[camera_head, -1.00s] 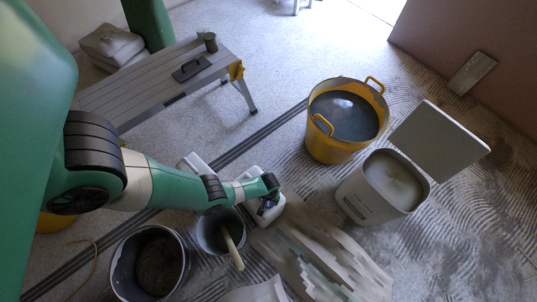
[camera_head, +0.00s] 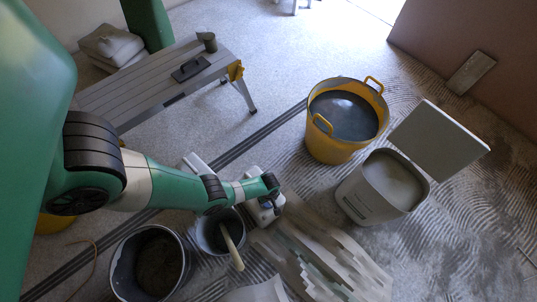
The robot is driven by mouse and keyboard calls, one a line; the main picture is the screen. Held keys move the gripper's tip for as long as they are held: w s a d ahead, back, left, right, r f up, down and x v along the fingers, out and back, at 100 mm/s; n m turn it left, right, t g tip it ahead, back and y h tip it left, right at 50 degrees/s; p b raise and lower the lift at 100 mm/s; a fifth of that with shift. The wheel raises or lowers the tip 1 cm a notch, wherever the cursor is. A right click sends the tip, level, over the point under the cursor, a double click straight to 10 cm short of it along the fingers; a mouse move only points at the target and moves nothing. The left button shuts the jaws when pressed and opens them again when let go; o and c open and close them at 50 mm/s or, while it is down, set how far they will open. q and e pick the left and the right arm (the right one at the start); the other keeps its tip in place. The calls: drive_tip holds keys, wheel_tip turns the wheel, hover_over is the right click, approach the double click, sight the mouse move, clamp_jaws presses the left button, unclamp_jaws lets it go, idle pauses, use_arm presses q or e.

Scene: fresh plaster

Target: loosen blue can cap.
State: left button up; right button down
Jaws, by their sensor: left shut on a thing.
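A white can (camera_head: 262,213) stands on the floor under the end of my left arm, mostly hidden by the wrist. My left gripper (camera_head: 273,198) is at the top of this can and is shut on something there. That spot fits the blue cap, but the cap is small and largely covered, with only a hint of blue showing. I cannot tell how far it is turned. My right gripper is not in view.
A grey bucket with a wooden-handled tool (camera_head: 233,250) and a larger bucket (camera_head: 120,262) stand close to the can. A yellow tub (camera_head: 333,147), an open white bin (camera_head: 352,197) and a workbench (camera_head: 150,85) stand around. Pale strips (camera_head: 325,262) lie in front.

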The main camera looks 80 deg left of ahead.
use_arm(q)
drive_tip(key=shift+n, duration=0.3)
drive_tip(key=o, duration=1.3)
drive_tip(key=shift+o, duration=0.2)
wheel_tip(320, 180, up, 12)
drive_tip(key=p, duration=1.1)
drive_tip(key=shift+f+p, duration=0.2)
drive_tip(key=shift+p, duration=0.15)
drive_tip(key=shift+d, duration=0.1)
